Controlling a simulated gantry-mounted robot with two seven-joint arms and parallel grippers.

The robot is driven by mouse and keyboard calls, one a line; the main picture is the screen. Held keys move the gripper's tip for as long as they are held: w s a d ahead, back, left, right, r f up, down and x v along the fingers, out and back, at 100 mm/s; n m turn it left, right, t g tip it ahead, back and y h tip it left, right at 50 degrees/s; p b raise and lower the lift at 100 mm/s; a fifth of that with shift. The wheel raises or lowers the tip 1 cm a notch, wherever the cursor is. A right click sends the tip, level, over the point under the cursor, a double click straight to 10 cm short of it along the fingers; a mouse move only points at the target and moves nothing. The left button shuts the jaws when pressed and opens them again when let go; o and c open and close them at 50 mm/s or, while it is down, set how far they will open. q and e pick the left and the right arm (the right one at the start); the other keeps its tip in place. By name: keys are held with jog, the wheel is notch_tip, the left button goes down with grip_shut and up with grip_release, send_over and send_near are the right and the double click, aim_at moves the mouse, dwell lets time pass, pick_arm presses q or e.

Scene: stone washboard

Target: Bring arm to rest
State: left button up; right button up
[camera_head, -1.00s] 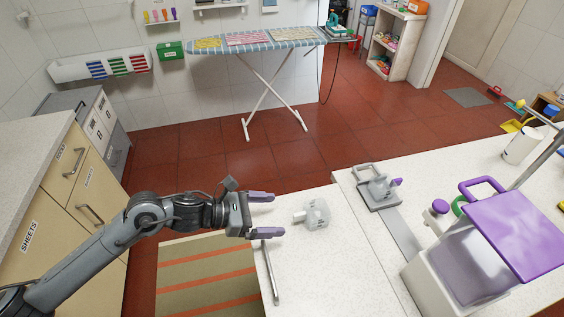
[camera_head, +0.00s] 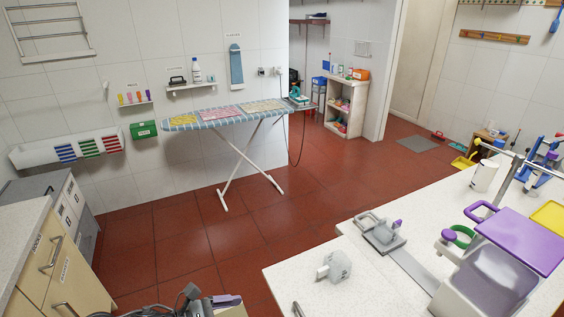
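My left gripper (camera_head: 228,302) is at the bottom edge of the head view, left of the white counter (camera_head: 300,278). One purple fingertip and some dark grey housing show. The other finger is cut off by the frame, so its opening cannot be told. I see nothing held in the visible part. My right gripper is not in view. A small pale grey, translucent piece (camera_head: 337,266) lies on the counter, to the right of my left gripper and apart from it.
A wooden drawer cabinet (camera_head: 55,270) stands at left. An ironing board (camera_head: 225,114) stands at the back. The red floor between is clear.

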pick_arm(q)
jog(key=s+d+f+n+t+h, duration=0.1)
jog(key=s+d+f+n, duration=0.35)
jog(key=s+d, duration=0.2)
jog(key=s+d+f+n+t, duration=0.1)
jog(key=s+d+f+n, duration=0.2)
jog(key=s+d+n, duration=0.3)
jog(key=s+a+f+n+g+y, duration=0.15)
jog(key=s+a+n+y, duration=0.25)
jog(key=a+n, duration=0.6)
jog(key=s+a+f+n+g+y, duration=0.15)
jog(key=s+a+n+y, duration=0.3)
jog(key=n, duration=0.85)
jog(key=s+a+f+n+g+y, duration=0.1)
jog(key=s+a+f+n+y, duration=0.2)
jog(key=a+n, duration=0.7)
notch_tip(320, 180, up, 38)
jog(key=d+n+y+p, duration=0.1)
jog(key=d+n+p, duration=0.1)
jog(key=p, duration=3.5)
jog(key=shift+n, duration=0.35)
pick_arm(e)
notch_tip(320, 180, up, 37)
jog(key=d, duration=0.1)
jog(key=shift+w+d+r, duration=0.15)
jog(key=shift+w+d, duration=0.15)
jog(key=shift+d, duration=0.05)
